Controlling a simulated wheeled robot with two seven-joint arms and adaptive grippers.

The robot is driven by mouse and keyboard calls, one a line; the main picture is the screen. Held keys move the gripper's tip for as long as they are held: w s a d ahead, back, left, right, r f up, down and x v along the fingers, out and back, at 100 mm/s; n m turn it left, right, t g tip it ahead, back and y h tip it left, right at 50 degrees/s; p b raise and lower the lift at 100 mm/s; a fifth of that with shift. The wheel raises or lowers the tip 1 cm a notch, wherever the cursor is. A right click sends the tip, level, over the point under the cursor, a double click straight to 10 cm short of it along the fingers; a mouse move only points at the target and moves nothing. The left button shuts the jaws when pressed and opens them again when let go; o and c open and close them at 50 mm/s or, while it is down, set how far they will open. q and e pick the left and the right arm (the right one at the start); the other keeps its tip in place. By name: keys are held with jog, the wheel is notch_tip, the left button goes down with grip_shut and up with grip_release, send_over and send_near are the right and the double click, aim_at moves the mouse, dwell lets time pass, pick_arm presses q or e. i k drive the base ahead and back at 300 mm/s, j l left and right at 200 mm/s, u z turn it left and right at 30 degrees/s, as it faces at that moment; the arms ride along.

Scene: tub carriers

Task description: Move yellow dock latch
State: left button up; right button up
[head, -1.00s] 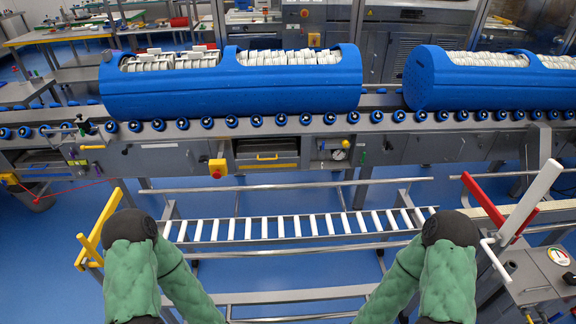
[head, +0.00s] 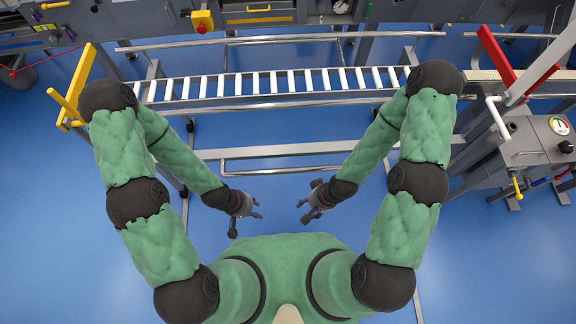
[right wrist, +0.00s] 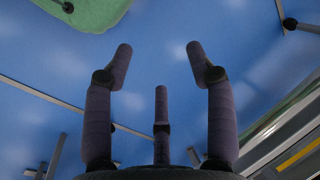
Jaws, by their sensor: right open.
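The yellow latch (head: 77,88) is at the left end of the white-slatted roller rack in the head view, a yellow bar with a handle. Its lower end lies close to my left arm's elbow in the picture. My left gripper (head: 250,216) is low in front of my body, well to the right of and nearer than the latch, with its fingers spread and nothing in them. My right gripper (head: 308,211) is beside it, open and empty.
The roller rack (head: 262,84) and its rails stand ahead, below the conveyor. A red lever (head: 493,52) and white bar stand at the right, above a grey box with a gauge (head: 558,125). A yellow handle (head: 517,188) is below.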

aim_at(517, 186)
jog(key=z, duration=2.4)
